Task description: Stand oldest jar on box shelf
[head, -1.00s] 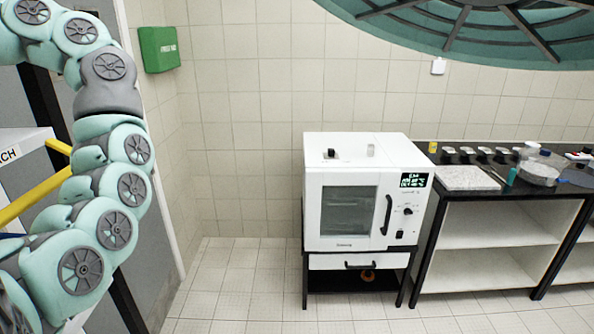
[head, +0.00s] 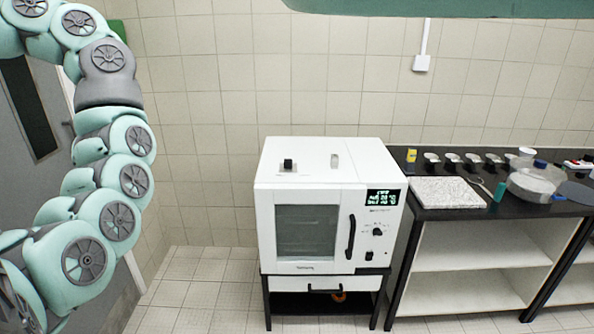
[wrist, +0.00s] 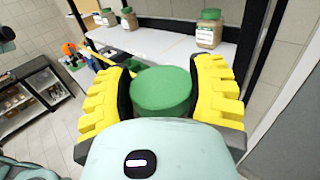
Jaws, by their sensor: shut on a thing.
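My gripper (wrist: 160,95) shows in the wrist view, its yellow ribbed fingers closed on both sides of a jar with a green lid (wrist: 160,90). The held jar's body is hidden below the lid. Beyond it is a white shelf (wrist: 165,42) with a jar with a green lid and label (wrist: 208,30) standing on its right part. Two smaller green-lidded jars (wrist: 108,17) stand at its far left. I cannot read the labels, so I cannot tell which jar is oldest. The box shelf is not clearly identifiable. My gripper is out of the head view.
In the head view a white oven (head: 325,210) stands on a black-framed stand. A dark-topped bench (head: 470,212) to its right carries a speckled slab (head: 447,192) and a sieve pan (head: 533,183). Floor (head: 205,290) left of the oven is clear. A glass-fronted cabinet (wrist: 30,95) shows in the wrist view.

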